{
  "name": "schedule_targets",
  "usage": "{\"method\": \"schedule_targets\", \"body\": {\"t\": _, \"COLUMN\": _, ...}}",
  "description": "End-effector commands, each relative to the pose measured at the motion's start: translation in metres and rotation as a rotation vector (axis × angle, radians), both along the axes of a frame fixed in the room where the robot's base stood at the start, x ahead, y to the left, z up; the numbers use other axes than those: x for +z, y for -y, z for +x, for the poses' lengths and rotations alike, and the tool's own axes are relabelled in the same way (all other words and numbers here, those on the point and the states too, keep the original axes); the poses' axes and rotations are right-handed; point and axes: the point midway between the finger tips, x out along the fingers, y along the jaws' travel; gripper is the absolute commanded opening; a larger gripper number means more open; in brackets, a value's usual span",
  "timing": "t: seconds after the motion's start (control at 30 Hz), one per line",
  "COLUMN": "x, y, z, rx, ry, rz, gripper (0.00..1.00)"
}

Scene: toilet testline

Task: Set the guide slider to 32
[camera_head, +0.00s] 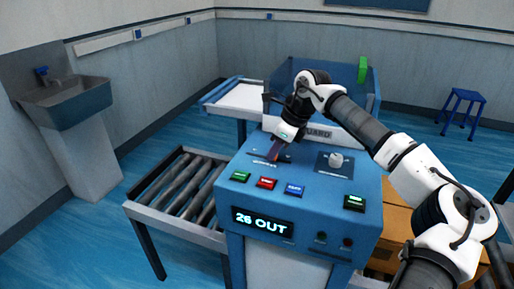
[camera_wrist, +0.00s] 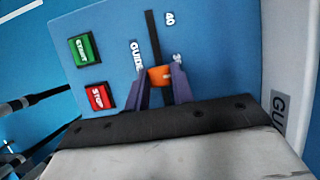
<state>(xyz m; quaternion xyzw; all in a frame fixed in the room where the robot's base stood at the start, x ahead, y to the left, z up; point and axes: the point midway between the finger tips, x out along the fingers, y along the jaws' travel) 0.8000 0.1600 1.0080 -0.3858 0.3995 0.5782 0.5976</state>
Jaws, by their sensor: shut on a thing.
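The guide slider is an orange knob (camera_wrist: 159,77) on a dark slot (camera_wrist: 152,28) in the blue panel. The wrist view shows the word GUIDE beside the slot and the mark 40 near its upper end. My gripper (camera_wrist: 160,85) has its two fingers on either side of the orange knob, shut on it. In the head view, my gripper (camera_head: 273,151) reaches down onto the left part of the machine's top, and the knob is hard to make out there. The display (camera_head: 262,222) on the machine's front reads what looks like 26 OUT.
Green START (camera_wrist: 85,48) and red STOP (camera_wrist: 99,96) buttons lie left of the slot. A blue button (camera_head: 294,189), another green button (camera_head: 354,202) and a pale knob (camera_head: 336,160) are on the panel. A roller conveyor (camera_head: 185,190) stands at left, a guard (camera_head: 330,132) behind.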

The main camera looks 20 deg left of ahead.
Motion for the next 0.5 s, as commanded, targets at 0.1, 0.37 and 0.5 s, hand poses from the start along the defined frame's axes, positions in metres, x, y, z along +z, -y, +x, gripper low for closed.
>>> {"method": "schedule_targets", "body": {"t": 0.1, "x": -0.002, "y": 0.027, "z": 0.000, "rx": -0.004, "ry": 0.000, "rz": 0.000, "gripper": 0.00}}
{"method": "schedule_targets", "body": {"t": 0.37, "x": 0.000, "y": 0.042, "z": -0.001, "rx": 0.000, "ry": 0.001, "rz": -0.002, "gripper": 0.00}}
{"method": "schedule_targets", "body": {"t": 0.5, "x": 0.000, "y": 0.043, "z": -0.001, "rx": -0.001, "ry": 0.000, "rz": -0.004, "gripper": 0.00}}
